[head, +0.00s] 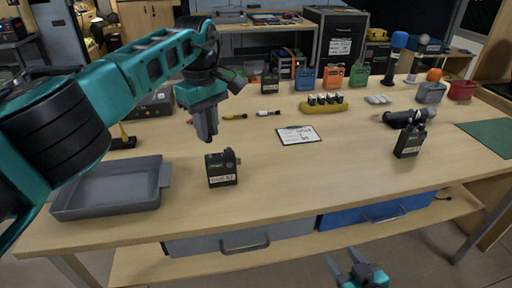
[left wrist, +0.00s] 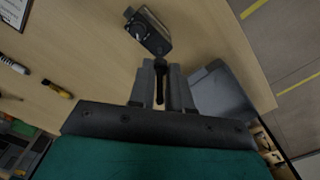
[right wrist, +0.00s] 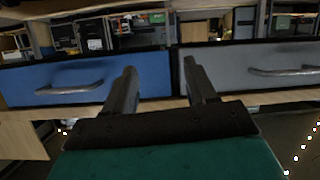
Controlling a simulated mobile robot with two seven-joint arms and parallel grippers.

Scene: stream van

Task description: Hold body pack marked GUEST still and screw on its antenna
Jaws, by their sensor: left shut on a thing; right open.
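A black body pack (head: 221,170) with a white label stands near the table's front edge; the label is too small to read surely. Its top and a round knob show in the left wrist view (left wrist: 148,32). A second black body pack (head: 409,142) with a white label stands at the right. My left gripper (head: 208,138) points down, just behind and above the first pack. It is shut on a thin dark piece (left wrist: 160,82), which looks like an antenna and is mostly hidden by the fingers. My right gripper (head: 350,268) is open and empty, low in front of the table (right wrist: 160,85).
A grey tray (head: 70,211) lies left of the first pack. A clipboard card (head: 299,135), markers (head: 267,113) and a yellow holder with batteries (head: 324,107) lie behind. Several coloured packs stand at the back. A grey drawer (head: 205,244) and a blue drawer (head: 340,220) hang below the tabletop.

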